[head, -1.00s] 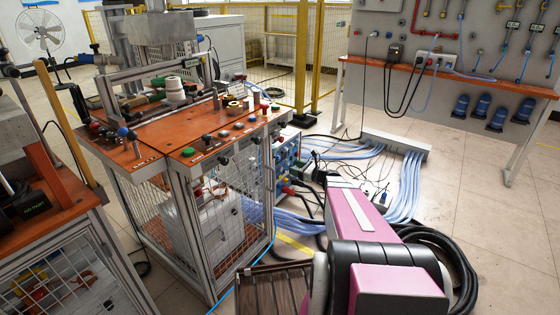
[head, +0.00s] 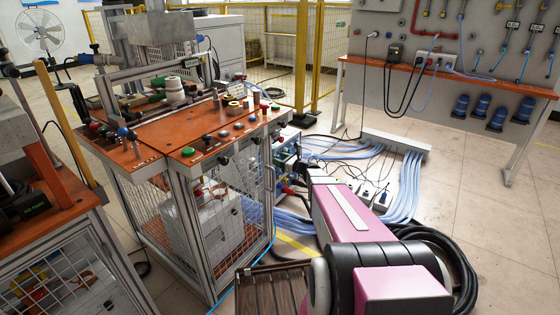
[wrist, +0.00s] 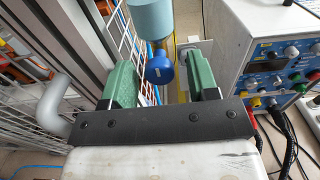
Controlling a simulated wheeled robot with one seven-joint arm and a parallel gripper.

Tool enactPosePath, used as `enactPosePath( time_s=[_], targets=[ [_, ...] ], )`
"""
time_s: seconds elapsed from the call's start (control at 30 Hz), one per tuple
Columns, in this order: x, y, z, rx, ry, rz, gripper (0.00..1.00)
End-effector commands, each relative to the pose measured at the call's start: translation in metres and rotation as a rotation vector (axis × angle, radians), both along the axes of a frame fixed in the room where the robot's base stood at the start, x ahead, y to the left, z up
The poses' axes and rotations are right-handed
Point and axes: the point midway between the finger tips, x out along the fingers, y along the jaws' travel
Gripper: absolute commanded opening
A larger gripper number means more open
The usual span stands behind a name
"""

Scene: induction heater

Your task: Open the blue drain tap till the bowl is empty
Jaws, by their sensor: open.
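My gripper (wrist: 163,85) shows in the wrist view with its two green fingers apart. A round blue tap (wrist: 160,69) lies between the fingers in the picture, nearer the left one. I see no finger clearly touching it, and its depth relative to the fingertips is hard to tell. Directly above the tap in the picture is a pale blue cylinder (wrist: 150,18), which looks like the bowl. Its level is not visible. In the head view, my arm reaches to the right side of the orange-topped machine (head: 190,143), and I cannot make out the tap there.
In the wrist view, a panel box (wrist: 270,45) with knobs and plugs stands close on the right. A wire mesh guard (wrist: 60,120) and a grey handle (wrist: 52,105) are on the left. In the head view, hoses (head: 408,185) and cables lie on the floor.

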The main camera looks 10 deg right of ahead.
Motion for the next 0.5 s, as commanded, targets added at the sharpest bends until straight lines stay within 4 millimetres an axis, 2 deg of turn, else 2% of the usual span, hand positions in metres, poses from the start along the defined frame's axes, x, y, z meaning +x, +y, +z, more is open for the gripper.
enactPosePath(
  time_s=[0.27,0.37,0.4,0.43,0.5],
  targets=[
    [0.0009,0.0011,-0.0001,0.000,0.000,0.000,0.54],
    [0.0008,0.0011,0.0000,0.000,0.000,0.000,0.25],
    [0.0008,0.0011,0.0000,0.000,0.000,0.000,0.12],
    [0.0008,0.0011,-0.0001,0.000,0.000,0.000,0.06],
    [0.0008,0.0011,-0.0001,0.000,0.000,0.000,0.06]
  ],
)
